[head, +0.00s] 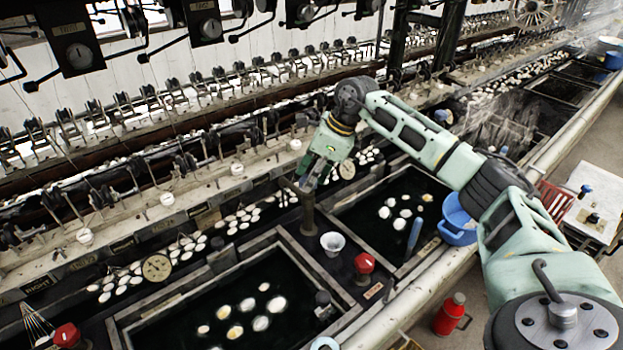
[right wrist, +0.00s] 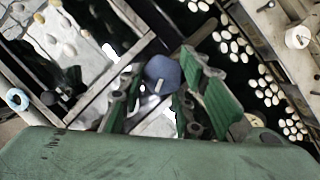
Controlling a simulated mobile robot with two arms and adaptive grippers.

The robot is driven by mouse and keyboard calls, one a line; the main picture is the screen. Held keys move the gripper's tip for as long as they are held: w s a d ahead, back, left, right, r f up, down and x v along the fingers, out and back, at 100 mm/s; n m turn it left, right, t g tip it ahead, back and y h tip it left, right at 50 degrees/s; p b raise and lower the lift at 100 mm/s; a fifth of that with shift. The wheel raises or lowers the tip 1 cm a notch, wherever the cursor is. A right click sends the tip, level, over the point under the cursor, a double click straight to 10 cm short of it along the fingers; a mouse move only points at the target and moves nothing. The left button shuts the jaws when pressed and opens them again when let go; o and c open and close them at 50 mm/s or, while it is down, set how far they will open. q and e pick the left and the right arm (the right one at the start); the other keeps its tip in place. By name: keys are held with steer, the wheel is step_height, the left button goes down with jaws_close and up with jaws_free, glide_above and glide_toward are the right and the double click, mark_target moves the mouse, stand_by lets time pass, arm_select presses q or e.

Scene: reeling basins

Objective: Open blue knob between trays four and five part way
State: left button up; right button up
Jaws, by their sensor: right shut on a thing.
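The blue knob (right wrist: 162,73) shows in the right wrist view between the two green-padded fingers of my right gripper (right wrist: 158,100). The fingers are shut on its sides. In the head view my right gripper (head: 311,180) points down at the top of a dark upright post (head: 307,214) between two basins, and its fingers mostly hide the knob there. One basin (head: 285,236) with pale cocoons in dark water lies left of the post, another (head: 330,211) to its right. I cannot tell how far the knob is turned. My left gripper is not in view.
A white cup (head: 332,243) and a red knob (head: 364,263) stand near the post on the divider. A blue bowl (head: 457,222) sits at the right basin's edge. A red flask (head: 449,315) stands on the floor. Reeling machinery runs along the back.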

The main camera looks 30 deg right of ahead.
steer(key=shift+a+f+n+g+y, duration=0.1)
steer(key=shift+n+g+y, duration=0.3)
steer(key=shift+n, duration=0.9)
steer(key=shift+s+f, duration=0.1)
steer(key=o, duration=1)
steer(key=shift+o, duration=0.2)
steer(key=shift+r, duration=0.2)
steer(key=shift+r, duration=0.15)
steer(key=v, duration=1.1)
steer(key=shift+r, duration=0.35)
